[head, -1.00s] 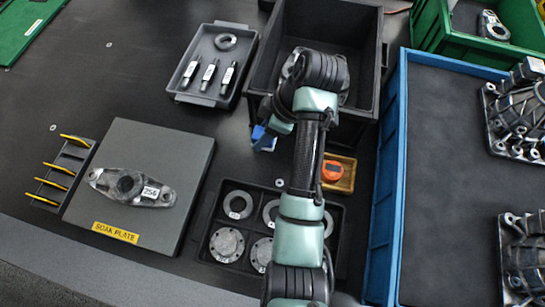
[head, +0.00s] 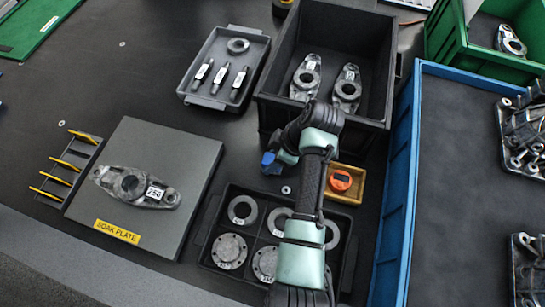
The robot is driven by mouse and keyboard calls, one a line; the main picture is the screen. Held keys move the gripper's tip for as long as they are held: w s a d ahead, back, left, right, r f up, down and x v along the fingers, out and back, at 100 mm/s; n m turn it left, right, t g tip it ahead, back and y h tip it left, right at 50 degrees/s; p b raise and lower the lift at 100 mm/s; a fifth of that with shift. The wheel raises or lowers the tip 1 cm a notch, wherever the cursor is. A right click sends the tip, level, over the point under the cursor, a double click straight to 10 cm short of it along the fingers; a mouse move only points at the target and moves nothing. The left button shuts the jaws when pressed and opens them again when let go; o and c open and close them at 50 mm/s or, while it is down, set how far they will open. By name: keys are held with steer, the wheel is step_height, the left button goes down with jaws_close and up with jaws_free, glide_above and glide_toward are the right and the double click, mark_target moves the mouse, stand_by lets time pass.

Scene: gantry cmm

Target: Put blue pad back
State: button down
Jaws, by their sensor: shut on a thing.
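The blue pad (head: 270,165) shows as a small blue shape at the end of my arm, low beside the front left corner of the dark bin. My gripper (head: 276,158) is shut on it. My wrist hides most of the fingers and part of the pad. I cannot tell whether the pad touches the table.
The dark bin (head: 268,84) holds two labelled castings. A grey tray (head: 184,98) holds a ring and three pins. The soak plate (head: 150,235) bears a casting. A divided tray (head: 213,208) of rings and discs lies under my arm. A yellow tray (head: 340,197) is right.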

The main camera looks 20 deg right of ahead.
steer(key=shift+f, duration=0.15)
steer(key=shift+c, duration=1.7)
jaws_free()
